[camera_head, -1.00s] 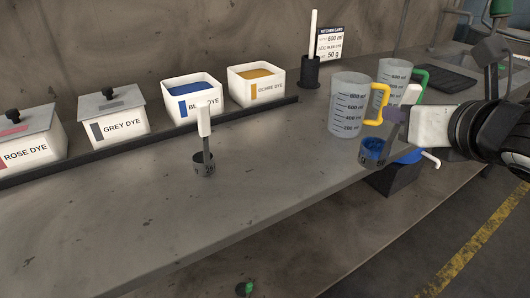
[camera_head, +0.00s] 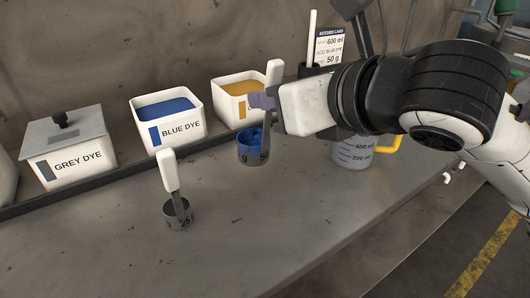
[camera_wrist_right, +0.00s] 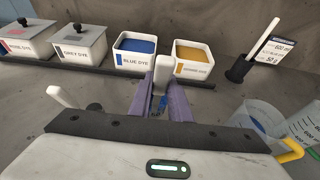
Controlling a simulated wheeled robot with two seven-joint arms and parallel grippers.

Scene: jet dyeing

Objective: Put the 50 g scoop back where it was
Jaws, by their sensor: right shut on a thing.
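The 50 g scoop (camera_head: 253,152) is a dark cup with a white handle and blue inside it. My right gripper (camera_head: 262,100) is shut on its upright handle. The cup hangs over or rests on the bench just in front of the dye boxes; I cannot tell whether it touches. In the right wrist view the white handle top (camera_wrist_right: 163,68) shows between the purple fingers, and the cup is mostly hidden. Another scoop (camera_head: 176,212), a grey cup with a tilted white handle, stands on the bench to the left. My left gripper is not in view.
Open boxes of blue dye (camera_head: 168,123) and ochre dye (camera_head: 230,100) stand at the back, with lidded grey dye (camera_head: 68,152) to the left. A measuring jug (camera_head: 352,153) is partly behind my right arm. A recipe card (camera_head: 329,46) stands behind.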

